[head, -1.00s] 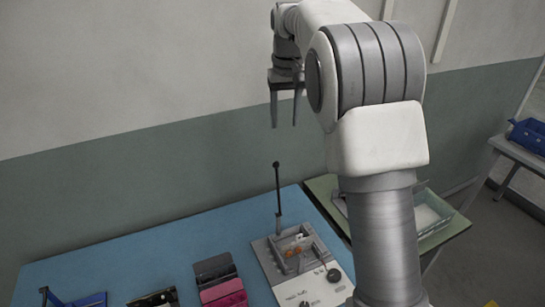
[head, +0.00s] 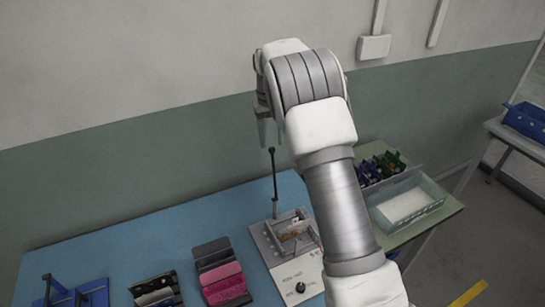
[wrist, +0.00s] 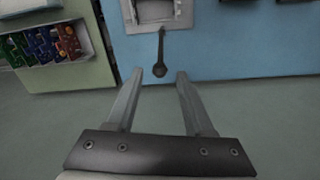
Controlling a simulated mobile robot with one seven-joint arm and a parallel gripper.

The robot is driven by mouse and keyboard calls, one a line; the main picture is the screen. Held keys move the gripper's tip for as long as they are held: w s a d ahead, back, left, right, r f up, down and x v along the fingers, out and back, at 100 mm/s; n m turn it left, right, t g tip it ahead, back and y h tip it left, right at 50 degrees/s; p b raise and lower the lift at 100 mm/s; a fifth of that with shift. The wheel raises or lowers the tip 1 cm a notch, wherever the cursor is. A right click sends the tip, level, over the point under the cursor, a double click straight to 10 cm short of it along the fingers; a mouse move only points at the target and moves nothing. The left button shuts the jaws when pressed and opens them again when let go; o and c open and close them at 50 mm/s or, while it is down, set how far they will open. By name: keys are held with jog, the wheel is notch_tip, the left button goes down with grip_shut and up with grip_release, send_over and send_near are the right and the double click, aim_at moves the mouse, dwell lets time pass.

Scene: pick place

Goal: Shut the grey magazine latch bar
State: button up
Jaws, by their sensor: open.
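The grey magazine (head: 268,246) sits on the blue table, with an open-topped tray part and small orange pieces inside. Its dark latch bar (head: 274,180) stands upright at the back left, with a ball at its top. My gripper (head: 267,135) is just above the bar's top, partly hidden by my arm. In the wrist view, my gripper (wrist: 161,76) is open and empty. The bar's ball end (wrist: 159,70) shows between the fingertips in that picture; I cannot tell its depth from them. The magazine (wrist: 130,12) is cut off at the top edge there.
Pink and dark cases (head: 222,277), a black open box (head: 155,292) and a blue fixture (head: 75,293) stand left of the magazine. A green side table (head: 440,212) with a clear bin (head: 408,207) is at the right. The wall (head: 120,180) is close behind.

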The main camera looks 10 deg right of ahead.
aim_at(272, 152)
notch_tip(272, 152, down, 7)
jog(key=shift+d+f, duration=0.1)
jog(key=shift+f, duration=0.05)
grip_shut()
dwell(0.4)
dwell(1.1)
